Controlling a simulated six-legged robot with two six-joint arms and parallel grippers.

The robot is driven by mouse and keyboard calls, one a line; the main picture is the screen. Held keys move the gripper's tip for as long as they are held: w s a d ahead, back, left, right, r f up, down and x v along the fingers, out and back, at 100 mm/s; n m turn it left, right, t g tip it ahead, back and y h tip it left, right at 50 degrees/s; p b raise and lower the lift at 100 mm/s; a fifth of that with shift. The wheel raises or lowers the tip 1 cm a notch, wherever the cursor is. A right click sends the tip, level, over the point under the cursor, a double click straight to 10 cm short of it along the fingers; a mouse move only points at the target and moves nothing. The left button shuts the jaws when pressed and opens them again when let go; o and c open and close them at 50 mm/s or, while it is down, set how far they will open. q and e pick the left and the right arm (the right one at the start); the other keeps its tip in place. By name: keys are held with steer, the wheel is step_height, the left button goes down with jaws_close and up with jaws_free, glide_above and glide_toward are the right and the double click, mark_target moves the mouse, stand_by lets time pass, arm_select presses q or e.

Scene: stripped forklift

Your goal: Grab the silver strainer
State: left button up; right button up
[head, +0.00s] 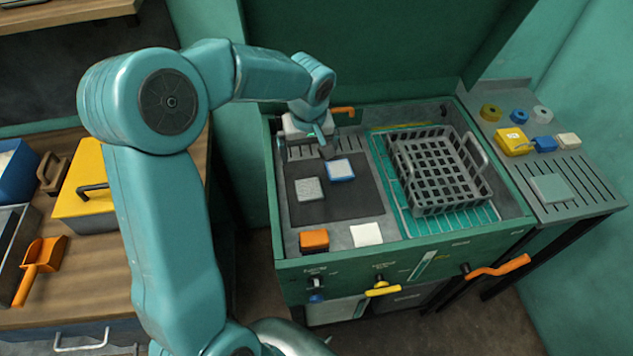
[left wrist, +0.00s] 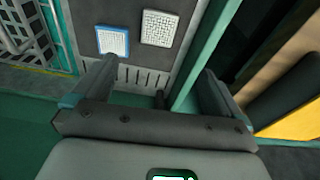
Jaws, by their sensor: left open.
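A square silver mesh piece, which looks like the silver strainer (head: 309,188), lies flat on a dark mat (head: 352,207) inside the green bin. It also shows in the left wrist view (left wrist: 160,28), beyond the fingers. A white square with a blue frame (head: 340,170) lies beside it, and also shows in the left wrist view (left wrist: 113,40). My left gripper (head: 325,143) is over the back edge of the mat, behind both squares. In the left wrist view its fingers (left wrist: 158,72) are spread, with nothing between them. My right gripper is not in view.
A grey wire basket (head: 437,170) stands on a rack right of the mat. An orange block (head: 314,240) and a white block (head: 366,234) lie in front. A side shelf (head: 583,205) holds small coloured items.

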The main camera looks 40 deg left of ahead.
arm_select(q)
glide_toward(309, 188)
steer(key=shift+s+a+f+p, duration=0.1)
steer(key=shift+s+f+p, duration=0.05)
steer(key=shift+f+p, duration=0.55)
steer(key=shift+s+f, duration=0.15)
steer(key=shift+f, duration=0.5)
steer(key=f, duration=0.1)
steer(key=f+p, duration=0.1)
steer(key=f, duration=0.1)
steer(key=w+f, duration=0.1)
steer(key=shift+a+f+p, duration=0.15)
steer(key=shift+f+p, duration=0.15)
steer(key=shift+p, duration=0.05)
steer(key=shift+f, duration=0.25)
steer(key=shift+w+a+f, duration=0.15)
steer(key=shift+f, duration=0.2)
steer(key=shift+r, duration=0.15)
steer(key=c, duration=1)
steer(key=shift+c, duration=1.2)
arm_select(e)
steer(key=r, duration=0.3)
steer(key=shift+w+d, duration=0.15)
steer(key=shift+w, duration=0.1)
